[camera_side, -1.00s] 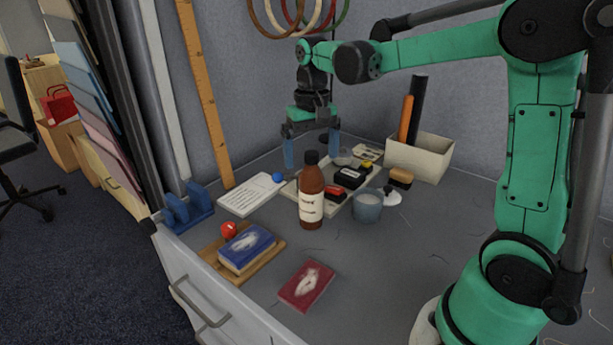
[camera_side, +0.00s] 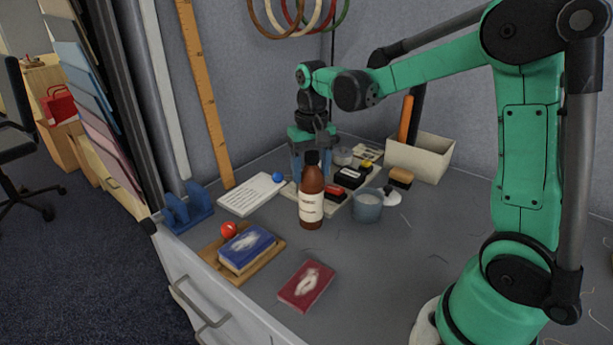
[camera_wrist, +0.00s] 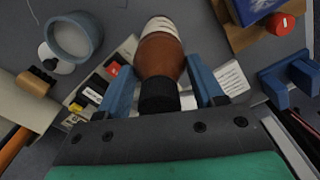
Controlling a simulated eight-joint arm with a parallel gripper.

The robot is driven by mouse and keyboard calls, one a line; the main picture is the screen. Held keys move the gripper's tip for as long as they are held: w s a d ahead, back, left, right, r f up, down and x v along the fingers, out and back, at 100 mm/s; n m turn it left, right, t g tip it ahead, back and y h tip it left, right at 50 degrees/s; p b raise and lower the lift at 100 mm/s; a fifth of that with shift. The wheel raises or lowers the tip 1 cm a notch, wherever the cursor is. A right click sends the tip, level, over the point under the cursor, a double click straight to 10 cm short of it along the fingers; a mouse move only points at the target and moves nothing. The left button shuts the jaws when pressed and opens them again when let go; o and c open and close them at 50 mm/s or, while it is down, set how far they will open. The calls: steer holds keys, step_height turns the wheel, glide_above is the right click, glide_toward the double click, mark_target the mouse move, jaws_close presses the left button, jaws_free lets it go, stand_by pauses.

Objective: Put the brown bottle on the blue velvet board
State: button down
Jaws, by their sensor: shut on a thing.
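The brown bottle (camera_side: 312,194) with a black cap and a pale label stands upright on the grey table. In the wrist view the brown bottle (camera_wrist: 160,55) lies between the two blue fingers. My gripper (camera_side: 311,163) points down at the bottle's top and is shut on it around the cap and neck; the wrist view shows my gripper (camera_wrist: 160,78) close up. The blue velvet board (camera_side: 246,246), a blue slab with a whitish patch, lies on a wooden board at the table's front left; its corner shows in the wrist view (camera_wrist: 252,8).
A red ball-like item (camera_side: 229,230) sits beside the blue board. A similar red slab (camera_side: 306,285) lies in front. A grey cup (camera_side: 367,205) and a tray of small boxes (camera_side: 340,208) stand close to the bottle. A blue rack (camera_side: 188,210) is at left.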

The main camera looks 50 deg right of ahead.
steer(key=shift+r, duration=0.15)
step_height(320, 180, up, 19)
steer(key=w+a+f, duration=0.1)
steer(key=a+f, duration=0.3)
steer(key=a, duration=0.3)
steer(key=w+a+f, duration=0.2)
steer(key=a+f, duration=0.2)
steer(key=a, duration=0.3)
steer(key=shift+a+f, duration=0.15)
steer(key=shift+f, duration=0.15)
steer(key=shift+w, duration=0.1)
step_height(320, 180, down, 6)
steer(key=shift+f, duration=0.45)
stand_by(0.7)
steer(key=shift+c, duration=0.2)
jaws_free()
